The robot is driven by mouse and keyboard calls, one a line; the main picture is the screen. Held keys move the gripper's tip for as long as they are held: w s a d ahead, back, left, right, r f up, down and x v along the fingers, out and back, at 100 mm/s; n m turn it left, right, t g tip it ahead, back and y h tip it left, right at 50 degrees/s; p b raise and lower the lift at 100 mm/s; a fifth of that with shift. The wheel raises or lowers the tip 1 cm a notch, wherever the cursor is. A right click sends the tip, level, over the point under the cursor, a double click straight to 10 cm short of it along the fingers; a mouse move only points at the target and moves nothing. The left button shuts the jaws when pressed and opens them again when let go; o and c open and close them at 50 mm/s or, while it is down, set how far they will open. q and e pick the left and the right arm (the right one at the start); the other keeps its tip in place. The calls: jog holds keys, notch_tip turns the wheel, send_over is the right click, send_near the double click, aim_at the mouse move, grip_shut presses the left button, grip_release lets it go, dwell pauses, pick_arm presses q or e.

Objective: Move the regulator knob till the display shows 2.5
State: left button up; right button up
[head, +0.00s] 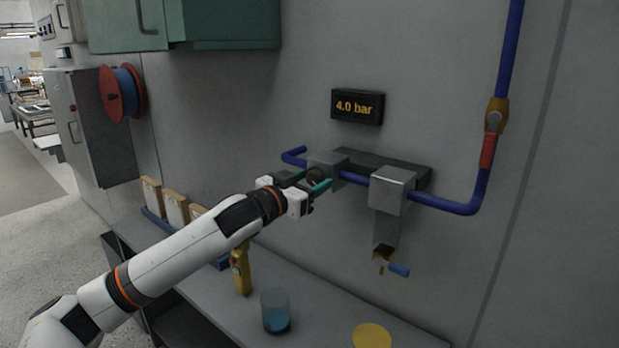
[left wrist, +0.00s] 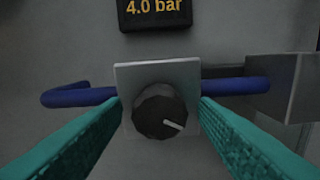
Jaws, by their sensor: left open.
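The display (head: 357,106) on the wall reads 4.0 bar; it also shows at the top of the left wrist view (left wrist: 155,11). The regulator knob (left wrist: 160,112) is dark and round with a light pointer mark aimed to the lower right. It sits on a square grey block (left wrist: 186,74) on the blue pipe. My left gripper (head: 308,186) is at the regulator in the head view. Its teal fingers (left wrist: 158,120) are open, one on each side of the knob, with gaps visible between them and it. My right gripper is not in view.
A blue pipe (head: 452,208) with a red-handled valve (head: 488,150) runs along the wall right of the regulator. A second grey block (head: 392,190) hangs beside it. The bench below holds a glass (head: 275,310), a yellow tool (head: 241,270) and a yellow disc (head: 372,337).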

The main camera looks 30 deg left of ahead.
pick_arm(q)
jog(key=shift+c, duration=0.2)
jog(key=c, duration=0.9)
jog(key=shift+c, duration=0.2)
jog(key=shift+n, duration=0.3)
jog(key=n+p, duration=0.1)
jog(key=n, duration=0.2)
jog(key=shift+r, duration=0.1)
jog(key=shift+n+p, duration=1.05)
jog(key=shift+n, duration=1.05)
jog(key=o, duration=1)
